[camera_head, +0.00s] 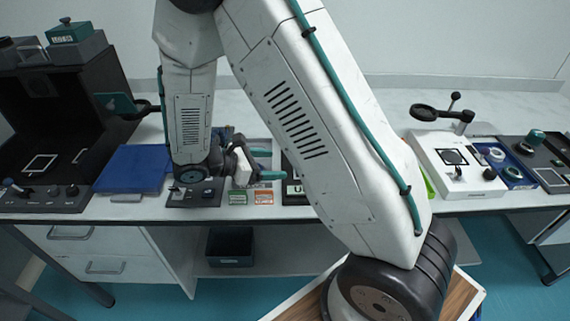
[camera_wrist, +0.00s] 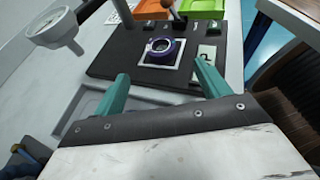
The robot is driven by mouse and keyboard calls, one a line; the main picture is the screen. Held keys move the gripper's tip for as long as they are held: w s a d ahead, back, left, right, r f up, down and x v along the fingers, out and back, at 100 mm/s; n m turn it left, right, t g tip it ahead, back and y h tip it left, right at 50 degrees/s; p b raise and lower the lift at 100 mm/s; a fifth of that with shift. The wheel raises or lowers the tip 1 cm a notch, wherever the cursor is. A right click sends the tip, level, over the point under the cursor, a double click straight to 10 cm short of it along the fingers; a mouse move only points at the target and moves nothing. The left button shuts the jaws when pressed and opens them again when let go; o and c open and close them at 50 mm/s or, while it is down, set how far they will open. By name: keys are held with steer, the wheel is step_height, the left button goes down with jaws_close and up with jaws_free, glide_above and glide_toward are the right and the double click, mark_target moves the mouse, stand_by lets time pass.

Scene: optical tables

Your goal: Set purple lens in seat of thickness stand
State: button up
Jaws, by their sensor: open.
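My gripper (camera_head: 270,164) is over the middle of the table in the head view, and its arm hides much of that area. In the wrist view my gripper (camera_wrist: 160,68) is open, with its two teal fingers apart and nothing between them. A dark purple ring-shaped lens (camera_wrist: 150,50) lies inside a white square outline on a black board (camera_wrist: 112,60), beyond the fingertips. I cannot tell how deep it sits. The lens is hidden in the head view.
Orange (camera_wrist: 158,8) and green (camera_wrist: 203,8) trays lie beyond the board. A blue box (camera_head: 132,169) and a black open case (camera_head: 70,105) stand to the left. A white stand with a magnifier (camera_head: 430,112) and a blue tray (camera_head: 511,172) are at the right.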

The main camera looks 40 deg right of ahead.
steer(key=shift+v, duration=0.85)
steer(key=s+d+r+m+g+y, duration=0.1)
steer(key=s+r+m+y, duration=0.5)
steer(key=s+r+m, duration=0.45)
steer(key=s+a+r+m+t+y, duration=0.4)
steer(key=s+r+y, duration=0.3)
steer(key=s+r, duration=0.3)
steer(key=shift+s+m+t, duration=0.5)
steer(key=shift+s+m, duration=0.05)
steer(key=shift+s, duration=0.1)
steer(key=shift+r, duration=0.1)
